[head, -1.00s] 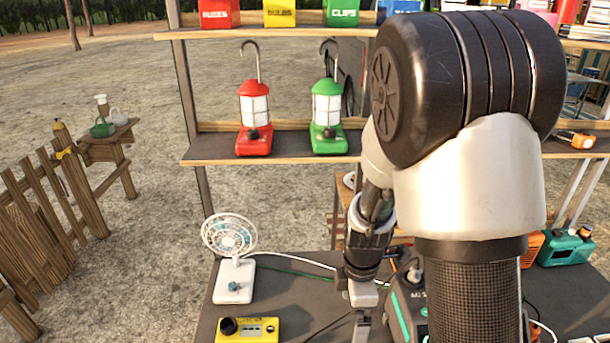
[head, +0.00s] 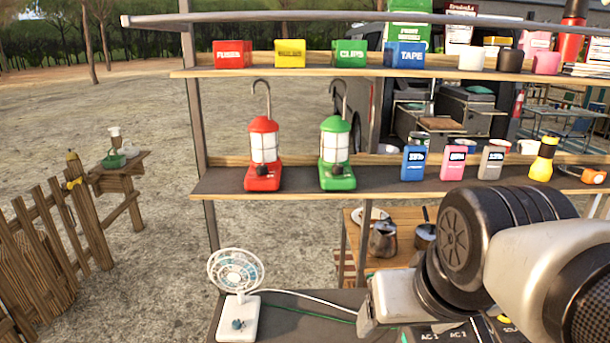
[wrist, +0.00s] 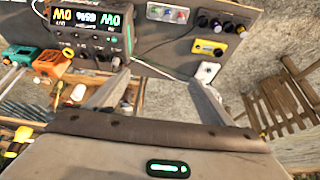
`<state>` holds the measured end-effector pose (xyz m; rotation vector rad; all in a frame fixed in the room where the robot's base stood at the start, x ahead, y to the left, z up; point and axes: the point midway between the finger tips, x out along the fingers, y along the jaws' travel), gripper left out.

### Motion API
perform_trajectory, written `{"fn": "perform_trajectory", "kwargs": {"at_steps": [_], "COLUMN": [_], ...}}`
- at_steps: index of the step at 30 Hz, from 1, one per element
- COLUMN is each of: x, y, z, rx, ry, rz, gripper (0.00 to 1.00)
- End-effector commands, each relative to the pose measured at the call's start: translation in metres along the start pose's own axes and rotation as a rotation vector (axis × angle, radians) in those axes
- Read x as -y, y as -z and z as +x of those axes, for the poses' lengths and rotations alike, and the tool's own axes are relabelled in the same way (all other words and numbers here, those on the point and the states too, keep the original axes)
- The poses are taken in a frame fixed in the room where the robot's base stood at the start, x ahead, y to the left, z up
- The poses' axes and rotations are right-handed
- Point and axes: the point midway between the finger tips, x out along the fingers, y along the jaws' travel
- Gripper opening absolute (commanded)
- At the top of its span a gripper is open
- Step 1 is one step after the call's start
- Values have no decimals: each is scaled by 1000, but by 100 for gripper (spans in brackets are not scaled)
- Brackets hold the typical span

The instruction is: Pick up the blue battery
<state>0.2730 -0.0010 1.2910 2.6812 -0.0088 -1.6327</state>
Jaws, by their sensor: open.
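The blue battery (head: 414,163) stands upright on the middle shelf, at the left end of a row with a pink one (head: 453,163) and a grey one (head: 491,162). Each has a small display on its front. Nothing covers the blue battery in the head view, and I do not see it in the wrist view. My gripper (wrist: 156,92) is open and empty in the wrist view, its two fingers spread apart above the lower table. In the head view my arm is low at the right, below the shelf and apart from the battery.
A green lantern (head: 337,155) and a red lantern (head: 263,155) stand left of the batteries on the shelf (head: 375,181). A yellow torch (head: 543,159) stands to the right. A white fan (head: 237,290) and a power station (wrist: 90,30) are on the table below. An upper shelf overhangs.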

Motion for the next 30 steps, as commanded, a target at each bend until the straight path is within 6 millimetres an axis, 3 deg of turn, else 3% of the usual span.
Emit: {"fn": "perform_trajectory", "kwargs": {"at_steps": [1,5,7,12,15,18,26,30], "x": [0,1,2,7,10,13,15,16], "y": [-6,-14,-20,-34,-43,-50,-61,-76], "z": [25,96,144,253,302,332,365,392], "rx": [28,129,198,344,409,450,480,481], "ry": [-6,-24,-29,-23,-11,0,7,8], "rz": [2,-3,-7,-9,-9,-9,-6,-7], "gripper": [66,44,35,35,35,35,35,35]}}
